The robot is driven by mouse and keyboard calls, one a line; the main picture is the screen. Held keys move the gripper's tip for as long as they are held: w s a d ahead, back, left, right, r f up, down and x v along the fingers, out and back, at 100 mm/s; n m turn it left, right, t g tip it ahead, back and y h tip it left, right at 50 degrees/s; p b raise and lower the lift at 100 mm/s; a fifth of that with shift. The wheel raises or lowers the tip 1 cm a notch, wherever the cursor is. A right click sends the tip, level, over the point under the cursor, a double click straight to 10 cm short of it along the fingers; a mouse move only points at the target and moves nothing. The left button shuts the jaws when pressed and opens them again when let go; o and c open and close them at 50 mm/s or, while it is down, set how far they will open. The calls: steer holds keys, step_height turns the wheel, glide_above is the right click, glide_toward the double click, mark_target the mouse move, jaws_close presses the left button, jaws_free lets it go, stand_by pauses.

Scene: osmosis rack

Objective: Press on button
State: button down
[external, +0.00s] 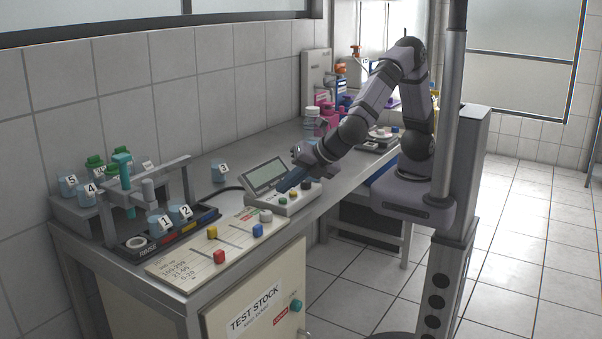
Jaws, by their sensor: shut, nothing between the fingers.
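A light grey console (289,208) with a tilted screen (266,175) sits on the bench.
A slider board (190,266) with coloured knobs lies in front. Bottles (312,123) crowd the far bench end.

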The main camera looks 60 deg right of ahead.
steer(key=shift+f, duration=0.1)
stand_by(0.3)
steer(key=shift+f+b, duration=0.35)
steer(key=shift+f+b, duration=0.3)
steer(key=shift+f, duration=0.05)
stand_by(0.6)
steer(key=shift+r, duration=0.15)
steer(key=shift+r+p, duration=0.7)
steer(key=shift+p, duration=0.05)
step_height(320, 180, up, 6)
steer(key=p, duration=0.5)
stand_by(0.7)
